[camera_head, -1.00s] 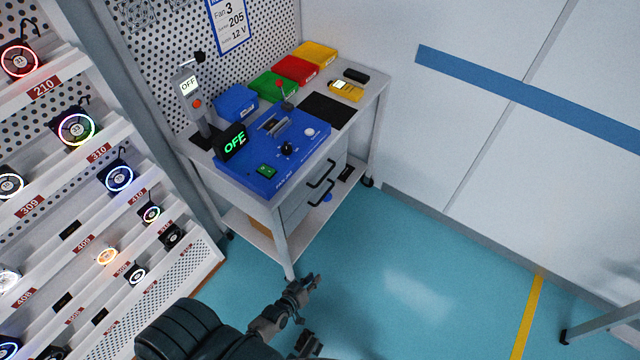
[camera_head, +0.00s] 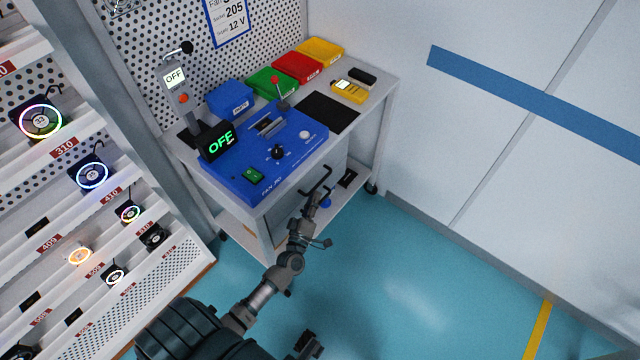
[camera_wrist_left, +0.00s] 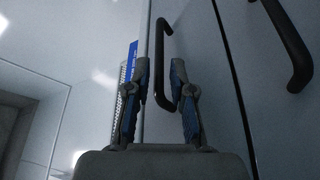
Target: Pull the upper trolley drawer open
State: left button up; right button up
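The trolley's upper drawer has a black bar handle (camera_head: 318,181). My left gripper (camera_head: 309,208) is at the drawer front, right by the handles, and its arm hides much of that front. In the left wrist view, the two fingers of my left gripper (camera_wrist_left: 160,85) stand apart, and a black handle (camera_wrist_left: 163,60) shows in the gap between them. It looks like the upper one; contact cannot be told. A second black handle (camera_wrist_left: 288,45) is to the right, outside the fingers. The drawers look shut. A dark part at the bottom edge of the head view may be my right gripper.
The trolley top (camera_head: 378,85) carries a blue test console (camera_head: 262,150), a black mat (camera_head: 328,112), a yellow meter (camera_head: 349,91) and coloured bins. A fan rack (camera_head: 110,215) stands at the left. The teal floor (camera_head: 400,280) to the right is clear.

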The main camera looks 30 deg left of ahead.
aim_at(319, 182)
pick_arm(q)
jog(key=x, duration=0.5)
jog(key=shift+w+a, duration=0.25)
jog(key=shift+w, duration=0.15)
pick_arm(e)
jog(key=shift+w+a+r+t, duration=0.15)
jog(key=shift+w+a+t, duration=0.1)
jog(key=shift+w, duration=0.2)
jog(key=shift+w+a+r+t, duration=0.1)
jog(key=shift+w+a+t, duration=0.15)
jog(key=shift+w, duration=0.15)
jog(key=shift+d, duration=0.1)
pick_arm(q)
grip_shut()
